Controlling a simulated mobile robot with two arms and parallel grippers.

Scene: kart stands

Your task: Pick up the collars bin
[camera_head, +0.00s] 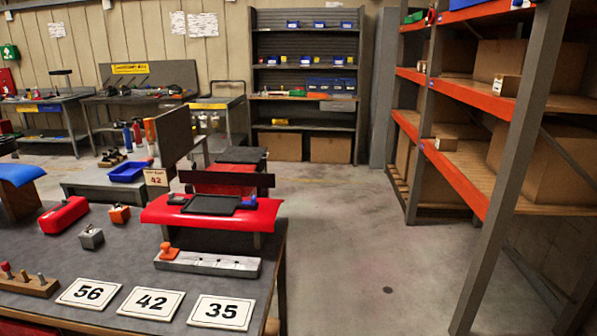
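No bin carries a label I can read as collars, so I cannot tell which one it is. An open blue bin (127,172) sits on a low grey stand behind the front table, left of centre. Several small blue bins (293,24) stand on the top shelf of the grey rack at the back, and more blue bins (331,85) sit lower on it. Neither of my grippers is in view.
The dark front table (120,230) holds cards 56, 42 and 35 (222,312), a red kart nose (210,213), a red cylinder (64,215) and small blocks. Orange-beamed shelving (450,165) with cardboard boxes stands right. The floor (350,240) between is clear.

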